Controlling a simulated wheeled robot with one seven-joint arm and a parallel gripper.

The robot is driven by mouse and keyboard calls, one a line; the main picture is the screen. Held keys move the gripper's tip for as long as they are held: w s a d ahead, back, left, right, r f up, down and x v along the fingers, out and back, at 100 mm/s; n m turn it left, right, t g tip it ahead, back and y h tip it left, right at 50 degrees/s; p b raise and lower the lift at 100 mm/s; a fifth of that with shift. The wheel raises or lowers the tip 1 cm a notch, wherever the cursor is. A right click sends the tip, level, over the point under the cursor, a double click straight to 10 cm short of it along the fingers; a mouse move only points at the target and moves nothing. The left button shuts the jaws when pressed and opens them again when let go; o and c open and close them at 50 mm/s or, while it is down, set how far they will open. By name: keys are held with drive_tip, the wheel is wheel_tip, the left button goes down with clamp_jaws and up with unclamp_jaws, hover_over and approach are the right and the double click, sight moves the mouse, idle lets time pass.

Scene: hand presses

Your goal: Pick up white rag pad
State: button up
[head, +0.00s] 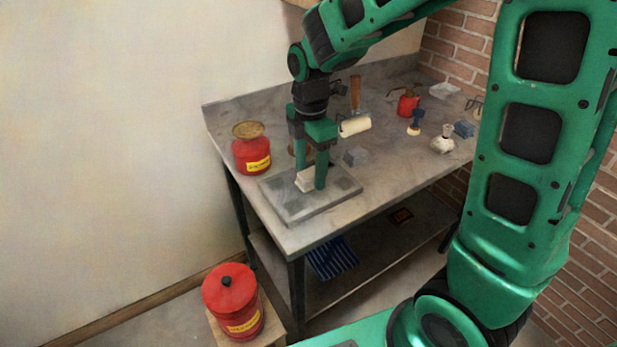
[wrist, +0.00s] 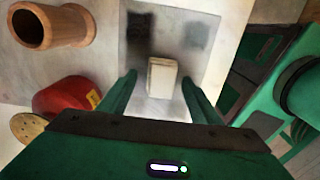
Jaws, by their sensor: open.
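The white rag pad (head: 304,181) is a small pale block lying on a grey slab near the table's front left corner. It also shows in the wrist view (wrist: 162,78), just beyond and between the fingertips. My gripper (head: 309,183) points down over the slab with its two green fingers apart, one on each side of the pad. In the wrist view my gripper (wrist: 157,80) has a clear gap between each finger and the pad. Part of the pad is hidden behind a finger in the head view.
The grey slab (head: 332,201) has darker patches. A red can (head: 252,157) stands left of it. A wooden cup (wrist: 50,25) is close by in the wrist view. A roller (head: 355,126), a small grey block (head: 355,157) and a white-topped bottle (head: 443,142) stand farther back.

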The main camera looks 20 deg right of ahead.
sight(310, 172)
drive_tip(key=c, duration=1.2)
drive_tip(key=shift+r, duration=0.15)
drive_tip(key=shift+r, duration=0.6)
wheel_tip(310, 172, up, 3)
drive_tip(key=s+a+r, duration=0.2)
drive_tip(key=a, duration=0.1)
drive_tip(key=s+a+r, duration=0.2)
drive_tip(key=a, duration=0.1)
drive_tip(key=s+a+r, duration=0.2)
drive_tip(key=a, duration=0.1)
drive_tip(key=shift+s+a+r, duration=0.3)
